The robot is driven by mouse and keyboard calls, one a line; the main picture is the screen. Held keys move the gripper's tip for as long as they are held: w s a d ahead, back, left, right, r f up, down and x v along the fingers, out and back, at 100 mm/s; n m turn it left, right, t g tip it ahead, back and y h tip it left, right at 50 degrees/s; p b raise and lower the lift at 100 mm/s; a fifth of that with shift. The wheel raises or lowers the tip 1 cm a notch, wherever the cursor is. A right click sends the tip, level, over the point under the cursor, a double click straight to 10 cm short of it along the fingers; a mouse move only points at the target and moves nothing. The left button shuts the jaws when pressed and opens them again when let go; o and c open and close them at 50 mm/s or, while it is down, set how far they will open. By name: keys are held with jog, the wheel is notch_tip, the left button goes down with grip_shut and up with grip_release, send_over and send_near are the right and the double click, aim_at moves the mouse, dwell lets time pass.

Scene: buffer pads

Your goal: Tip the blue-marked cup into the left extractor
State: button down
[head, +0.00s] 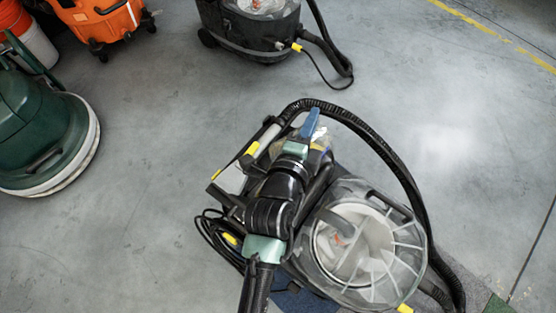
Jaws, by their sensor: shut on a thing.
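My gripper (311,124), with a blue finger showing, is at the end of my black arm, over the back part of the near extractor. It is shut on a pale, see-through cup (321,134), of which only a small part shows beside the finger. I cannot clearly make out the cup's blue mark, its tilt or its contents. The near extractor (395,245) has a clear round lid, and my arm hides its left part. Another extractor (250,36), with a clear top and black body, stands at the top, farther left. Both stand upright on the floor.
A black hose (400,165) arches around the near extractor's right side. A green floor machine (45,140) stands at the left, an orange machine (100,20) at the top left. The grey floor (170,180) between them is clear, as is the floor at right.

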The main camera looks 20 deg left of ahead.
jog(key=shift+s+a+f+n+t+b, duration=0.2)
jog(key=shift+s+t+b, duration=0.3)
jog(key=shift+b, duration=1.45)
jog(key=shift+s+a+f+n+t+b, duration=0.15)
jog(key=shift+s+t+b, duration=0.3)
jog(key=shift+b, duration=1.45)
jog(key=shift+s+r+b, duration=0.1)
jog(key=shift+r+b, duration=0.05)
jog(key=shift+b, duration=0.15)
